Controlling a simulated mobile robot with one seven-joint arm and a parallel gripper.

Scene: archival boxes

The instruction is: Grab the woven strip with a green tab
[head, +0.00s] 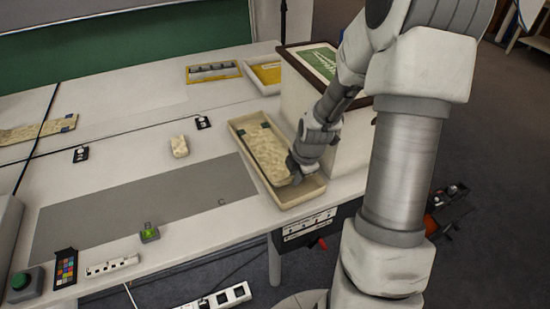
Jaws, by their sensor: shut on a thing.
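A cream woven strip (264,150) lies in a shallow beige tray (238,123) on the table. A small dark greenish tab shows at its far end. My gripper (293,172) is at the near right end of this strip, low inside the tray, and is shut on it. The fingertips are small and partly hidden by my wrist, so the exact grip is hard to see. Another woven strip (32,132) with a dark blue tab (69,122) lies at the far left of the table.
A tall white box (345,150) with a framed green top stands close to the right of the tray. Yellow trays (214,71) are behind. A small beige block (179,146), a green-lit device (149,232) and a grey mat (130,205) are to the left.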

